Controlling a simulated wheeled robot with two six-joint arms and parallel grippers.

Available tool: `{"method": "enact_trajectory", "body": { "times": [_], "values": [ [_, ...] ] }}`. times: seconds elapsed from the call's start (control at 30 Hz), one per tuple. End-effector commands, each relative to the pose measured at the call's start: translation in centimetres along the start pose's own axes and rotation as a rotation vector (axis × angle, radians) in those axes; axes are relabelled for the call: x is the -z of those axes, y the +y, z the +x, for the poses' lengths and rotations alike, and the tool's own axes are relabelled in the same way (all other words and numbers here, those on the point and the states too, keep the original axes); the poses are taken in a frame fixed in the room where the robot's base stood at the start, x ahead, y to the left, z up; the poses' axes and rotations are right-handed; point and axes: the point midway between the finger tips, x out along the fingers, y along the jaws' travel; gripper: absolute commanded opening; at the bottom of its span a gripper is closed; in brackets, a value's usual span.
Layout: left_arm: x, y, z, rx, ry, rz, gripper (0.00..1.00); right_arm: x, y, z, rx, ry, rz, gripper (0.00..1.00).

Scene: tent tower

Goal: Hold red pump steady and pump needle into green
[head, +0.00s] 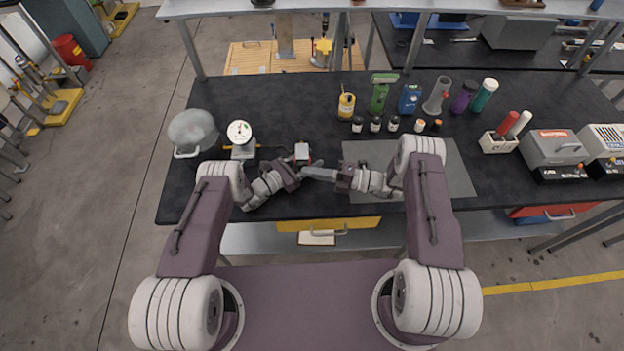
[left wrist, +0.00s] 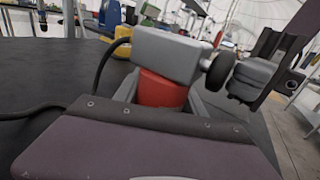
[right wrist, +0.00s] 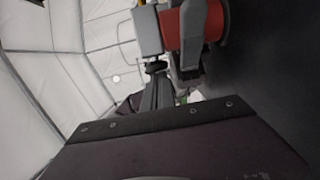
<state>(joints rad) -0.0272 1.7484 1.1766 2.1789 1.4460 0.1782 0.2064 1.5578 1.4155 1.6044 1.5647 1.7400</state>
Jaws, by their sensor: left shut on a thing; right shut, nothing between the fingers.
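The red pump stands on the dark table, its grey head (head: 302,151) showing in the head view. The left wrist view shows its red body (left wrist: 160,90), grey head and black round knob (left wrist: 221,70). My left gripper (head: 298,166) is shut on the red body low down. My right gripper (head: 312,173) is shut and empty beside the pump; its fingers (right wrist: 158,93) lie close to the knob in the right wrist view, and I cannot tell if they touch. A white dial gauge (head: 239,131) stands left of the pump; its needle is too small to read.
Several bottles (head: 409,98) and small jars (head: 376,124) stand behind, to the right. A grey mat (head: 455,180) lies under my right arm. A black hose (left wrist: 105,65) runs from the pump.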

Motion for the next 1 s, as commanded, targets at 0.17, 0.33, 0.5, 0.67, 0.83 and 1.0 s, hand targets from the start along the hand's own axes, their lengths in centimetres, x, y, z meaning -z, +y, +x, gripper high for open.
{"method": "enact_trajectory", "body": {
  "times": [0.17,0.33,0.5,0.67,0.83,1.0],
  "values": [
    [0.0,-0.2,0.0,0.006,-0.001,0.001,0.00,-0.4,0.1,0.0,0.000,-0.008,-0.002,0.00],
    [0.0,-0.3,0.0,0.008,-0.001,0.001,0.00,-0.4,0.1,0.0,0.001,-0.010,-0.003,0.00],
    [0.0,-0.3,0.0,0.008,0.000,0.000,0.00,1.5,0.0,-0.5,0.001,-0.008,0.003,0.00],
    [0.1,-0.3,0.0,0.007,0.000,0.000,0.00,3.5,0.0,-2.8,0.000,-0.011,0.000,0.00],
    [0.1,-0.2,0.0,0.005,0.000,0.000,0.00,3.6,0.0,-6.8,-0.001,-0.007,0.000,0.00],
    [0.0,-0.2,0.0,0.004,0.000,0.000,0.00,3.7,0.0,-9.7,-0.001,-0.004,0.000,0.00]
  ]
}}
